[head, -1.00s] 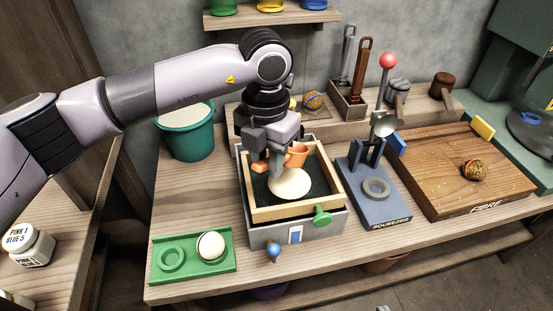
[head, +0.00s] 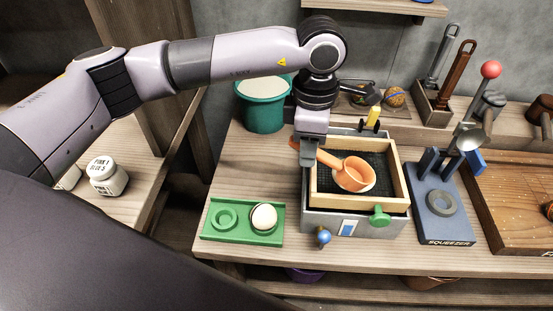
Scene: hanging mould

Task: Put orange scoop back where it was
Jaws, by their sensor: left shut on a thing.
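The orange scoop (head: 352,175) is over the wooden-framed mesh tray (head: 388,208), its cup mouth facing up and its handle reaching left. My left gripper (head: 311,155) points down at the tray's left side and is shut on the scoop's handle. A sliver of something pale shows just below the cup; the rest is hidden. I cannot tell whether the cup touches it. My right gripper is not in view.
A green tray (head: 232,234) with a pale ball (head: 264,216) lies in front left. The teal bucket (head: 262,108) stands behind left. The blue squeezer (head: 440,212) and wooden board (head: 505,195) are on the right. A rack (head: 433,105) with two handled tools stands behind.

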